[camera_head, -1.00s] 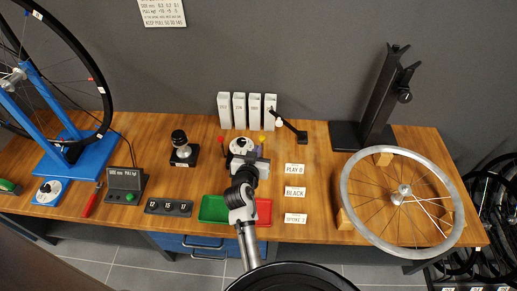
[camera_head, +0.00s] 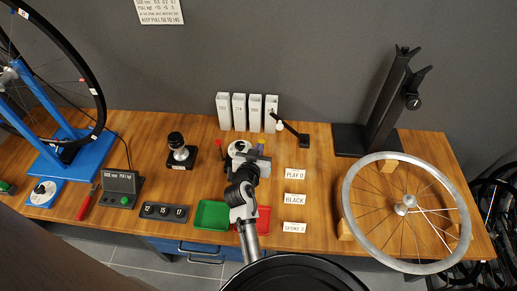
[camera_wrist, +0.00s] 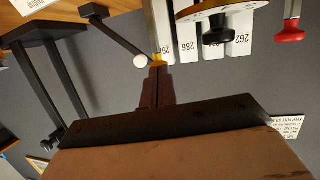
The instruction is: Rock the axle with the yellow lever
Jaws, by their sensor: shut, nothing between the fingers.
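The yellow lever shows in the wrist view as a metal rod with a yellow end (camera_wrist: 158,61), right at my gripper's fingertips. I cannot tell whether they touch it. My gripper (camera_wrist: 157,68) is shut and empty, its dark red-brown fingers together. In the head view my gripper (camera_head: 260,150) is over the right side of the round white axle gauge (camera_head: 239,148) and hides the yellow lever. The gauge disc with its black knob also shows in the wrist view (camera_wrist: 216,14). A red lever (camera_head: 218,143) stands at the gauge's left. The axle itself cannot be made out.
White numbered boxes (camera_head: 239,112) stand behind the gauge. A black arm with a white ball (camera_head: 291,130) is close on the right. Green (camera_head: 212,214) and red (camera_head: 263,217) trays lie in front. A spoked wheel (camera_head: 348,205) occupies the right side.

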